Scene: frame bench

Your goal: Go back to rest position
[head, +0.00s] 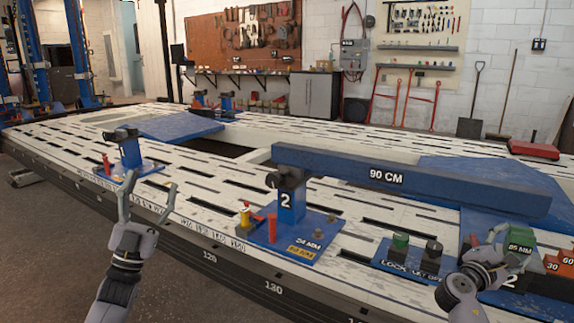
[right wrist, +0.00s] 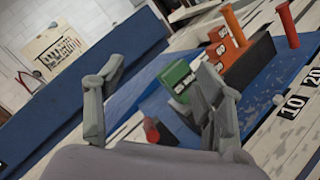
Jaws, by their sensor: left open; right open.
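My left gripper (head: 148,197) is open and empty in the head view, raised in front of the bench's near edge. My right gripper (head: 492,243) is at the lower right of the head view, in front of the blue plate with the green block marked 85 MM (head: 519,238). In the right wrist view my right gripper (right wrist: 160,78) is open with nothing held. The green block (right wrist: 178,80) shows beyond and between its fingers; I cannot tell whether they touch. The white slotted frame bench (head: 75,146) spans the head view.
A blue beam marked 90 CM (head: 440,184) rests on a clamp stand marked 2 (head: 290,207) between my grippers. Another blue clamp stand (head: 131,155) stands behind my left gripper. Green and black knobs (head: 400,240) sit left of my right gripper. Orange blocks (head: 557,264) are at far right.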

